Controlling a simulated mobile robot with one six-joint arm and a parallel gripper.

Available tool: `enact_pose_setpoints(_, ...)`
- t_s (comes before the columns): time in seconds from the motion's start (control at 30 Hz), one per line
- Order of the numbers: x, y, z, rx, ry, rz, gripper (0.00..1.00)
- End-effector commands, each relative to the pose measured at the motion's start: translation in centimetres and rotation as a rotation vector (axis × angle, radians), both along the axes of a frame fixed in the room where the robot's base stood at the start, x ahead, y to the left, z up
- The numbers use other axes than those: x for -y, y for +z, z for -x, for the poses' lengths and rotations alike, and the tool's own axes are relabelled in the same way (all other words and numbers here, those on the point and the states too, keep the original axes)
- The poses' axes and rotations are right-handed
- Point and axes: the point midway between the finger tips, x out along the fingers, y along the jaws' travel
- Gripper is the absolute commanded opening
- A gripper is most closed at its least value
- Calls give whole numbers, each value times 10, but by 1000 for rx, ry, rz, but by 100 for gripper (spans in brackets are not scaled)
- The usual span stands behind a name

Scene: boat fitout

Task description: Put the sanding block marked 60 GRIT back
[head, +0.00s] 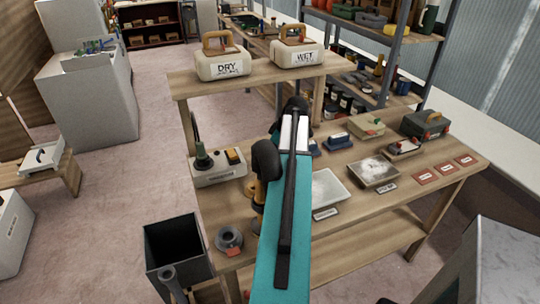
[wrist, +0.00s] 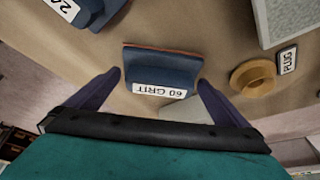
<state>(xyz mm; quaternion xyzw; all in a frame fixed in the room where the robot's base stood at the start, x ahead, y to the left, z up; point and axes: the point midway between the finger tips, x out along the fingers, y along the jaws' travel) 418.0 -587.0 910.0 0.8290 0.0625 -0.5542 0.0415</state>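The sanding block marked 60 GRIT (wrist: 160,68) is blue with a thin reddish edge and a white label that reads upside down in the wrist view. It sits on the wooden bench top. My gripper (wrist: 160,77) is open, with one dark finger on each side of the block's labelled end; a small gap shows on the left, and on the right I cannot tell whether it touches. A second blue block (wrist: 90,12) with a partly cut-off label lies at the upper left. In the head view my arm hides the gripper; small blue blocks (head: 337,141) show beside it, labels unreadable.
A tan round plug (wrist: 253,77) with a PLUG label (wrist: 287,61) is right of the block, near a grey tray edge (wrist: 265,22). The bench (head: 365,212) also holds a dark-rimmed tray (head: 374,172) and red cards (head: 427,178). DRY (head: 223,68) and WET (head: 297,55) containers stand on a raised shelf.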

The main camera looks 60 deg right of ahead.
Motion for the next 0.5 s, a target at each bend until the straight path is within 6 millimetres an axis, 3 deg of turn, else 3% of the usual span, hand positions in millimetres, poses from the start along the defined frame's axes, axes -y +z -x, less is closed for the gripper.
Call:
enact_pose_setpoints(0.27,0,6,1,0,0,1,100)
enact_pose_setpoints(0.5,2,25,9,1,-1,2,100)
